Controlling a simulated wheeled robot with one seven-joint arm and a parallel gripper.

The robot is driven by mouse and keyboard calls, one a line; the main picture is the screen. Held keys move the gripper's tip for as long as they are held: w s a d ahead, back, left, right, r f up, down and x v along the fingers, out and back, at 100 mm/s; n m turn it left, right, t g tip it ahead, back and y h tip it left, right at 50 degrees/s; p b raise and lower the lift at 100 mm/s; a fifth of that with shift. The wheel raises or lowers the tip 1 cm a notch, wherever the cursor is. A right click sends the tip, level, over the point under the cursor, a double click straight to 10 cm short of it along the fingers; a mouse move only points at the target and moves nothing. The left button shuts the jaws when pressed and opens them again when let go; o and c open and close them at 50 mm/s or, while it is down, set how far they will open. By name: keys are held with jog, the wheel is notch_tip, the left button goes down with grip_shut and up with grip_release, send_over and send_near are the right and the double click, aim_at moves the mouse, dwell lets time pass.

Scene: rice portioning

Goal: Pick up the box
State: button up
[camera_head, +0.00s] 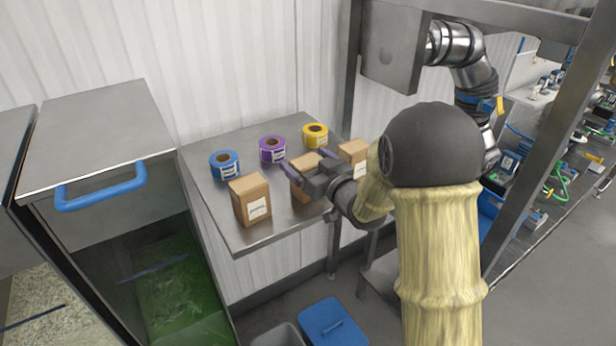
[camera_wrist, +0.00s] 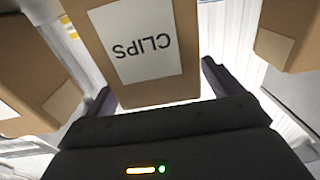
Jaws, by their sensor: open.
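Three brown cardboard boxes stand in a row on a metal table (camera_head: 280,224): a left box (camera_head: 249,192), a middle box (camera_head: 302,184) and a right box (camera_head: 352,150). My gripper (camera_head: 308,164) is open at the middle box, one finger on each side of it. In the wrist view the middle box (camera_wrist: 188,50), with a white label reading "CLIPS", stands between the fingers of my gripper (camera_wrist: 160,86). Gaps show beside it, so the fingers look clear of it. My gripper and arm hide part of the middle and right boxes in the head view.
Blue (camera_head: 225,164), purple (camera_head: 272,149) and yellow (camera_head: 315,136) label rolls lie behind the boxes. In the wrist view neighbouring boxes flank the fingers on the left (camera_wrist: 30,60) and right (camera_wrist: 290,28). A metal post (camera_head: 350,70) rises at the table's right end.

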jog(key=c, duration=1.2)
jog(key=shift+r, duration=0.1)
notch_tip(320, 180, up, 10)
jog(key=shift+f+b, duration=0.1)
jog(key=shift+b, duration=1.05)
